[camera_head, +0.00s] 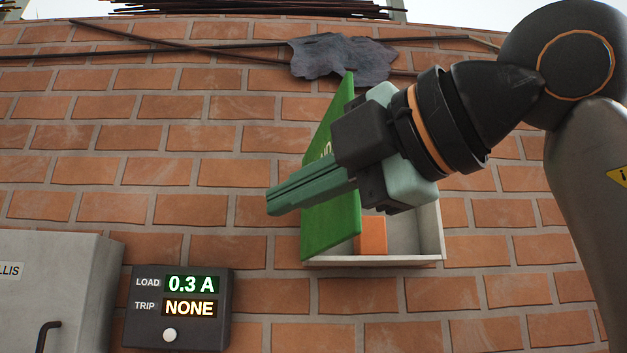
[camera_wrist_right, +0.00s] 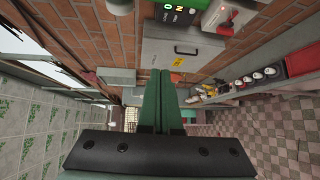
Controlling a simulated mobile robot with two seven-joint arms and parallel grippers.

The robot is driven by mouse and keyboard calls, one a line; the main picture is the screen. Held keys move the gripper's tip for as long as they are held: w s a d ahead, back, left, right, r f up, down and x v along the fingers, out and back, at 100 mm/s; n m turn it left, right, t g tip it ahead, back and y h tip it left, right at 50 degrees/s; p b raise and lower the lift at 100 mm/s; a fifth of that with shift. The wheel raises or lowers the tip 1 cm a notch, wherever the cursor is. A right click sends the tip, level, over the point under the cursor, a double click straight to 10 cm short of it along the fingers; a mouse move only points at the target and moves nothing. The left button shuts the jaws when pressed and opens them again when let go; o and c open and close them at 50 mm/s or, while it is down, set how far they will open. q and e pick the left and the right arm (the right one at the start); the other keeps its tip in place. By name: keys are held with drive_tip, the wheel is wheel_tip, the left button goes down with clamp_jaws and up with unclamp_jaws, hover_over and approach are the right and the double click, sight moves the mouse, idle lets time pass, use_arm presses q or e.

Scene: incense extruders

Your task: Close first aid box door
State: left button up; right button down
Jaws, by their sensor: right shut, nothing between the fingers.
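The first aid box (camera_head: 430,230) is a pale, shallow box on the brick wall in the head view. Its green door (camera_head: 330,222) stands open, swung out from the left side of the box. An orange item (camera_head: 372,236) sits inside. My right gripper (camera_head: 270,203) is shut and empty; its green fingers cross in front of the door and point left. I cannot tell whether it touches the door. The gripper body and wrist hide the upper part of the box. The shut fingers also show in the right wrist view (camera_wrist_right: 155,80). My left gripper is not in view.
A dark display panel (camera_head: 177,340) reading 0.3 A and NONE is on the wall at lower left, beside a grey cabinet (camera_head: 60,285) with a handle. A dark crumpled sheet (camera_head: 335,58) and thin rods hang above the box. The wall left of the door is clear.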

drive_tip(key=s+d+r+m+t+h, duration=0.2)
drive_tip(key=s+d+r+m+t, duration=0.1)
drive_tip(key=s+r, duration=0.15)
drive_tip(key=w+p, duration=0.3)
drive_tip(key=w, duration=0.6)
drive_tip(key=shift+a+t+h, duration=0.3)
drive_tip(key=shift+d, duration=0.1)
